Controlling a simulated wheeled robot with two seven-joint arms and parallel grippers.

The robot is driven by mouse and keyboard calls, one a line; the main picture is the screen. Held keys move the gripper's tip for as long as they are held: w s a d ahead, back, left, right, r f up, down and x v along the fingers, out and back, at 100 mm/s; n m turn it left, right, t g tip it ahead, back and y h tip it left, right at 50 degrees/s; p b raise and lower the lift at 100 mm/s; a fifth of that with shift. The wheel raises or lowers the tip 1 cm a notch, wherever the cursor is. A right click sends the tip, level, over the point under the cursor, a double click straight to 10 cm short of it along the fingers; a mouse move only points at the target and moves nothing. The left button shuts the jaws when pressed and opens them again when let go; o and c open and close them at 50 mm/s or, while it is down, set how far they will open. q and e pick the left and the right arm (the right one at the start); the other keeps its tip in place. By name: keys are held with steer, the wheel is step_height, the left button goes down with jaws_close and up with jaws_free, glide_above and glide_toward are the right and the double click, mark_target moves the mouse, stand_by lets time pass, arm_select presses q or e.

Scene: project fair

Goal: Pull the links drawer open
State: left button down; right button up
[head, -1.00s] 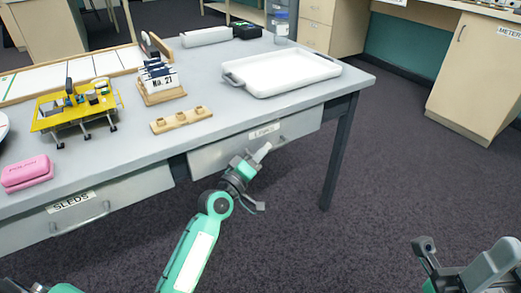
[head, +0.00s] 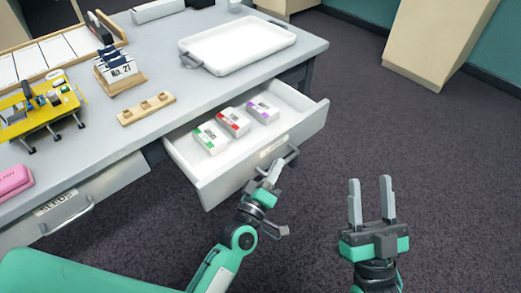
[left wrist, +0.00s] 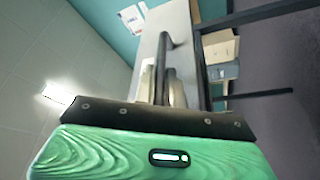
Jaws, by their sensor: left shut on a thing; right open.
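The links drawer (head: 233,171) is pulled out from under the grey table in the head view. Three small boxes lie inside it: one with a green label (head: 211,138), one with a red label (head: 234,121) and one with a purple label (head: 263,112). My left gripper (head: 276,170) is at the drawer front, shut on the drawer's handle (head: 291,154). In the left wrist view the grey handle bar (left wrist: 162,65) runs between the fingers (left wrist: 160,85). My right gripper (head: 372,200) is open and empty, to the right of the drawer.
The sleds drawer (head: 84,205) is shut, to the left. On the table (head: 165,60) are a white tray (head: 238,44), a wooden block with holes (head: 146,109), a date stand (head: 118,68), a yellow model (head: 40,112) and a pink case (head: 14,180).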

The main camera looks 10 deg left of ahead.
arm_select(q)
steer(key=s+d+p, duration=0.2)
steer(key=s+d, duration=0.3)
steer(key=d, duration=0.1)
steer(key=shift+d, duration=0.15)
arm_select(e)
steer(key=a+f+g, duration=0.3)
steer(key=f+g, duration=0.4)
steer(key=f, duration=0.4)
steer(key=shift+a+f+g+h, duration=0.3)
steer(key=shift+a+f, duration=0.05)
steer(key=shift+f, duration=0.05)
steer(key=shift+s, duration=0.1)
arm_select(q)
steer(key=c, duration=1.8)
jaws_free()
steer(key=shift+o, duration=0.2)
arm_select(e)
steer(key=shift+r, duration=0.1)
arm_select(q)
steer(key=p+v, duration=0.1)
steer(key=v, duration=1.2)
steer(key=shift+s, duration=0.35)
arm_select(e)
step_height(320, 180, down, 5)
steer(key=s+a+g, duration=0.1)
steer(key=s+g, duration=0.1)
steer(key=g, duration=0.1)
steer(key=shift+s, duration=0.4)
steer(key=shift+a, duration=0.1)
